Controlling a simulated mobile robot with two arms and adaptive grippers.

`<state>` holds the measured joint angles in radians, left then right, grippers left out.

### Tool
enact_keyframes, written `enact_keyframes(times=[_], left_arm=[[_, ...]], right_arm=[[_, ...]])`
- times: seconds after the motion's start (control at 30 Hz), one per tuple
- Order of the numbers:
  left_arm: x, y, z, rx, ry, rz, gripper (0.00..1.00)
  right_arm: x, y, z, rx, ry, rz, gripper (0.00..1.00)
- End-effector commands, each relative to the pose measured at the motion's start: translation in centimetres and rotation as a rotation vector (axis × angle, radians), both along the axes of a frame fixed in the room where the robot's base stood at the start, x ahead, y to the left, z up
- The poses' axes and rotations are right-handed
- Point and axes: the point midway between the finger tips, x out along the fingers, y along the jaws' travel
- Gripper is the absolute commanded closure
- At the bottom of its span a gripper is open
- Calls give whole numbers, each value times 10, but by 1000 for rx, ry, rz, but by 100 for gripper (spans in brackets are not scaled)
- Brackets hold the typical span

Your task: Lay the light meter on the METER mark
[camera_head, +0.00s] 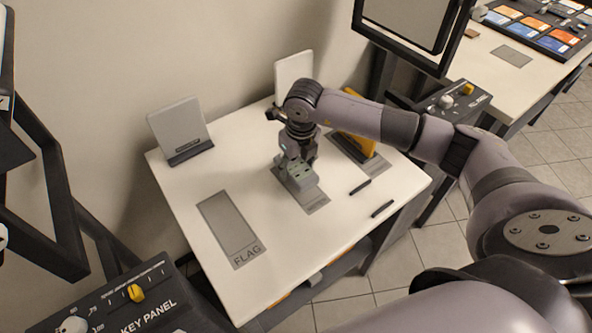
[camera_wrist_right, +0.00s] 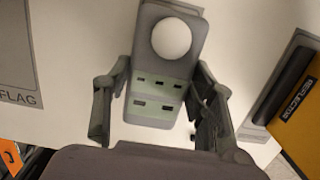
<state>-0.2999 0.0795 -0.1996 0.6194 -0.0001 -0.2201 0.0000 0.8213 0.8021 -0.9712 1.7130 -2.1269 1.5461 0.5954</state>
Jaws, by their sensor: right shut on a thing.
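The light meter is a grey slab with a white dome and a pale green face with dark slots. In the wrist view the light meter (camera_wrist_right: 155,95) is between the fingers of my right gripper (camera_wrist_right: 158,105), which is shut on it. In the head view my right gripper (camera_head: 298,158) points down, with the light meter (camera_head: 301,177) below it. A grey rectangular mark (camera_head: 314,204) lies under and around the meter on the white table; its lettering is mostly hidden. I cannot tell whether the meter touches the mark.
The FLAG mark (camera_head: 226,225) is bare at the left of the white table (camera_head: 280,265). A grey panel on a stand (camera_head: 178,128) is at the back left. A yellow REFLECTOR piece (camera_head: 357,144) stands to the right of the meter. Two dark sticks (camera_head: 382,209) lie near the right edge.

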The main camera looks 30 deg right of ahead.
Motion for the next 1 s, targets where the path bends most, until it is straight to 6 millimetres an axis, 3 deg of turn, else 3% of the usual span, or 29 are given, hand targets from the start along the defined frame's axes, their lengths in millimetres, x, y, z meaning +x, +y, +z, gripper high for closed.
enact_keyframes(times=[0.2, 0.63, 0.67, 1.0], left_arm=[[0, 0, 4, 0, 1, 0, 67], [0, 0, -2, 0, 1, 0, 67], [0, 0, -1, 0, 1, 0, 67], [0, 0, 0, 0, 0, 0, 67]], right_arm=[[0, 0, -28, -1, 1, -1, 86], [0, 0, -35, 0, 0, 0, 86], [0, 0, -34, -1, 0, 0, 48], [0, 0, -33, -1, 1, -1, 29]])
